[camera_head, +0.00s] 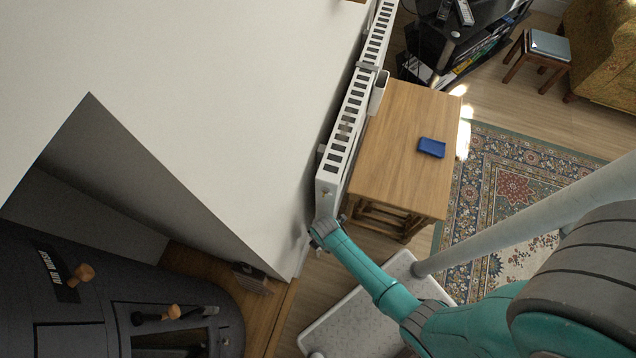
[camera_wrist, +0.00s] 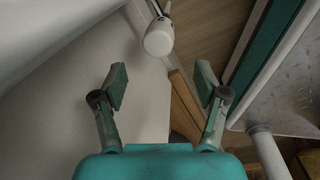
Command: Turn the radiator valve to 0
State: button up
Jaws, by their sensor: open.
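The radiator (camera_head: 328,181) is white and runs along the wall in the head view, with a slotted top. The radiator valve (camera_wrist: 158,38) is a white rounded knob on a thin pipe in the wrist view, at top centre. My gripper (camera_wrist: 161,84) has its two fingers spread apart with nothing between them. The valve lies beyond the fingertips, roughly in line with the gap, and does not touch them. In the head view my gripper (camera_head: 318,236) is at the radiator's near lower end, and I cannot make out the valve there. No number on the knob is readable.
The wall (camera_head: 225,110) is close on the other side. A dark stove (camera_head: 110,300) is at lower left. A patterned rug (camera_head: 510,190) lies to the right.

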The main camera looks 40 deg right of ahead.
jog(key=shift+w+f, duration=0.15)
jog(key=shift+f, duration=1.55)
jog(key=shift+w+f, duration=0.2)
jog(key=shift+f, duration=1.45)
jog(key=shift+w+f, duration=0.15)
jog(key=shift+f, duration=1.55)
jog(key=shift+c, duration=0.3)
jog(key=c, duration=1.1)
